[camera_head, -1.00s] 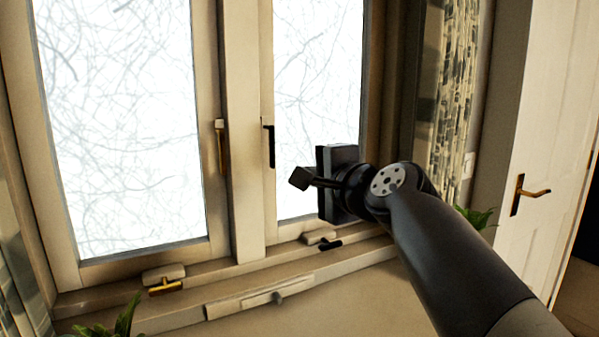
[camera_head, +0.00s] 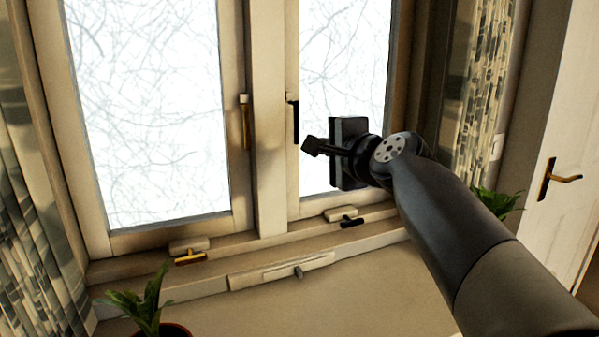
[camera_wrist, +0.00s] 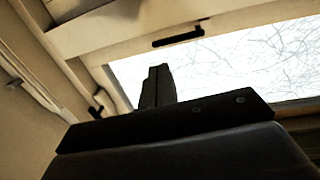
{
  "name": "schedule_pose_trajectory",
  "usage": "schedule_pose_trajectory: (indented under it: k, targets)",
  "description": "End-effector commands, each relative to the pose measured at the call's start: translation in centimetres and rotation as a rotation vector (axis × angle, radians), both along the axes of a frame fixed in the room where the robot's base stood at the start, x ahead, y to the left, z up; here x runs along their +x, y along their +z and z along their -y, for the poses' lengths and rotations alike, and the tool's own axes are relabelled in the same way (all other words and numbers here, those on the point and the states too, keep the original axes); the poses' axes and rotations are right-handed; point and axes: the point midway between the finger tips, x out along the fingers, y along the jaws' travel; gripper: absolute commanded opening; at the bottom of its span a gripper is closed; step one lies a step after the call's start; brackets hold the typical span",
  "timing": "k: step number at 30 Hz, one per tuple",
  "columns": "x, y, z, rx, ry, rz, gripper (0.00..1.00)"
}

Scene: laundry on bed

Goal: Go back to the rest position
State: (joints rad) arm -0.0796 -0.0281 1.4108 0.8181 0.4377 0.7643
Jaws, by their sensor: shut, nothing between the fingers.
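My gripper (camera_head: 313,146) is held up in front of the right window pane (camera_head: 343,60), pointing left in the head view. Its fingers are together with nothing between them. In the wrist view the shut fingers (camera_wrist: 157,86) stand up against the window frame and bright pane. My arm comes in from the lower right of the head view. Whether the gripper touches the window cannot be told, but it appears apart from it.
A brass handle (camera_head: 245,121) and a black handle (camera_head: 294,120) stick out from the window frames. Potted plants stand at the lower left (camera_head: 145,302) and right (camera_head: 497,202). Curtains hang at both sides. A white door (camera_head: 555,130) is at the right. The wall below the sill is clear.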

Motion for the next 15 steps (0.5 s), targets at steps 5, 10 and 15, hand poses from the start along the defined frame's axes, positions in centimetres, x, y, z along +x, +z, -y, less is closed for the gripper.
schedule_pose_trajectory:
  k: [5,10,15]
  targets:
    - [2.8,0.0,-1.2,-0.001,0.002,-0.002,0.0]
    - [4.6,0.6,-2.0,-0.004,0.003,-0.009,0.0]
    - [4.6,1.0,-2.2,-0.021,0.013,-0.051,0.0]
